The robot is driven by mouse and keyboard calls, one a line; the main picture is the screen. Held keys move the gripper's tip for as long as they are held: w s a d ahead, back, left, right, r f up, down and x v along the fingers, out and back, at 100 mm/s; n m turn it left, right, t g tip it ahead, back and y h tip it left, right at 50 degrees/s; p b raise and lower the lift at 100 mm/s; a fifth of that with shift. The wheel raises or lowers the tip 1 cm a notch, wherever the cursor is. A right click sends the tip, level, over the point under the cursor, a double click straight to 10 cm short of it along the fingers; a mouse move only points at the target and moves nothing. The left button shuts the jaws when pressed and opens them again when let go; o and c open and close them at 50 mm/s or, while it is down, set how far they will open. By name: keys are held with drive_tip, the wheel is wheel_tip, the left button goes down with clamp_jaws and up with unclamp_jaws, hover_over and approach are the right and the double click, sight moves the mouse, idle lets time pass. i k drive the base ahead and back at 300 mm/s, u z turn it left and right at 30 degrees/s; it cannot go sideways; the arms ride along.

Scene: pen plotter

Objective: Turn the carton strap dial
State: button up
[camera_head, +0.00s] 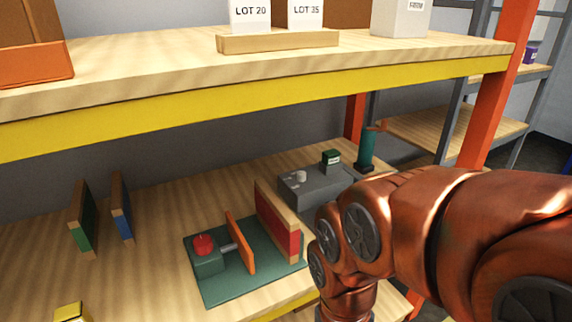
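A red knob (203,244) sits on a small green block on a dark green base plate (240,288), on the lower wooden shelf. A short grey rod runs from the block to an upright orange plate (240,243). A red and wood panel (277,224) stands at the plate's right side. A grey box (318,192) behind it carries a small whitish knob (299,177). No label shows which knob is the carton strap dial. My arm reaches in from the right, in front of the lower shelf; my gripper is out of view.
The upper shelf (120,68), with a yellow beam, overhangs the lower one and bears LOT cards. Green (82,219) and blue (121,206) upright boards stand left. A teal bottle-like object (366,148) stands behind the grey box. Bare shelf lies left of the base plate.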

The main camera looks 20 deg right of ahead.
sight(301, 174)
drive_tip(key=k, duration=1.3)
drive_tip(key=i, duration=0.85)
drive_tip(key=z, duration=0.75)
